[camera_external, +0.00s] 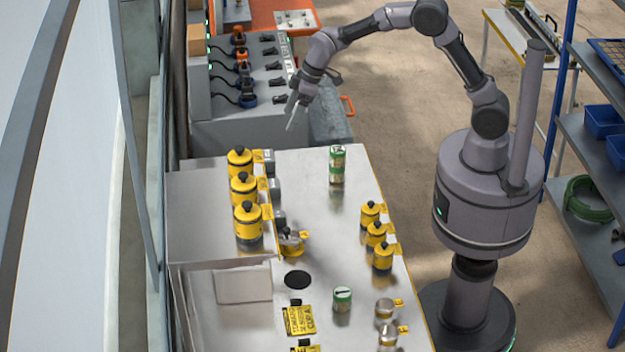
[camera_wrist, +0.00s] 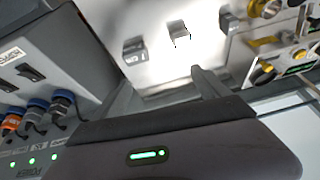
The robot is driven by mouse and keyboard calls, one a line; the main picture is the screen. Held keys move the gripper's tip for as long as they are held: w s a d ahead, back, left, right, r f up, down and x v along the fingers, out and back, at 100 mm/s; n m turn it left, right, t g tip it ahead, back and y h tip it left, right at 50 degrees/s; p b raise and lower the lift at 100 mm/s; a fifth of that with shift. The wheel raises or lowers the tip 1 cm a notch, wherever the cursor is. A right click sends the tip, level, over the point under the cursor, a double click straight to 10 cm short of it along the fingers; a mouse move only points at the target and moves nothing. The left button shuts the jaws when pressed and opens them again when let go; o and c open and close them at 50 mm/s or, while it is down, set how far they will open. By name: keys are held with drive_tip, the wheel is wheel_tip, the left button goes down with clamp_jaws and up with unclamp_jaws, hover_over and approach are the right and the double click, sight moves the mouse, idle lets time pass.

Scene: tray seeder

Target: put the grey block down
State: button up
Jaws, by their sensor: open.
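Three small grey blocks stand in a row on the steel bench, beside the yellow canisters: a far one (camera_external: 268,160), a middle one (camera_external: 275,189) and a near one (camera_external: 279,218). In the wrist view they show as one block (camera_wrist: 135,49), a brighter one (camera_wrist: 178,31) and another (camera_wrist: 228,18). I cannot tell which one the task means. My gripper (camera_external: 297,112) is open, with no block visible in it. It hangs above and beyond the bench's far edge, near the grey control console, apart from all three blocks. In the wrist view its dark body hides the lower middle.
The steel bench (camera_external: 310,215) also carries yellow canisters on a raised shelf (camera_external: 205,210), a green-banded jar (camera_external: 337,168), smaller yellow jars (camera_external: 376,235) and a black disc (camera_external: 298,280). The control console (camera_external: 265,110) with switches stands beyond it. Bare bench lies around the green-banded jar.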

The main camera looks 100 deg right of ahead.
drive_tip(key=s+a+r+m, duration=0.1)
drive_tip(key=s+a+r, duration=0.6)
drive_tip(key=s+a, duration=0.25)
drive_tip(key=s+a+r+m, duration=0.1)
drive_tip(key=s+a+r, duration=0.5)
drive_tip(key=s+a, duration=0.4)
drive_tip(key=s+a+f+m+t+y, duration=0.1)
drive_tip(key=s+a+f, duration=0.2)
drive_tip(key=s, duration=0.9)
drive_tip(key=shift+s+m+y, duration=0.3)
drive_tip(key=shift+s, duration=0.05)
